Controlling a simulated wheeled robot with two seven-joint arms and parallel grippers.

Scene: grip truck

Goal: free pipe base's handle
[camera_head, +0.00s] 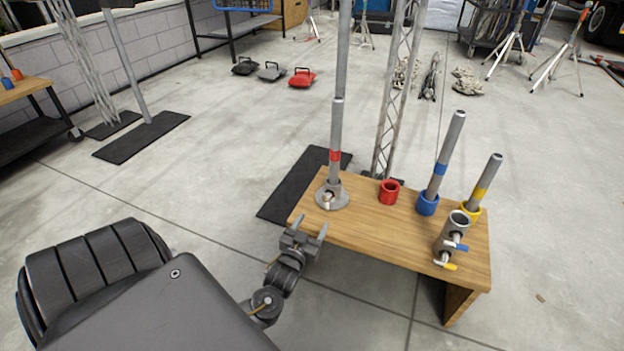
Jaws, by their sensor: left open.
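The pipe base (341,203) is a round grey metal flange near the left end of the wooden table. A grey pipe (337,125) with a red band stands upright in it. A small pale part at the front of the base looks like its handle (327,199); its exact shape is too small to tell. My left gripper (311,226) is open and empty. In the picture it is just below and left of the base, by the table's front left edge, apart from the handle. My right gripper is not in view.
On the wooden table (365,228) stand an empty red cup (389,192), a blue cup (427,205) and a yellow cup (471,213) holding tilted pipes, and a grey fitting (450,232) with blue and yellow levers. A lattice truss (397,90) rises behind.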

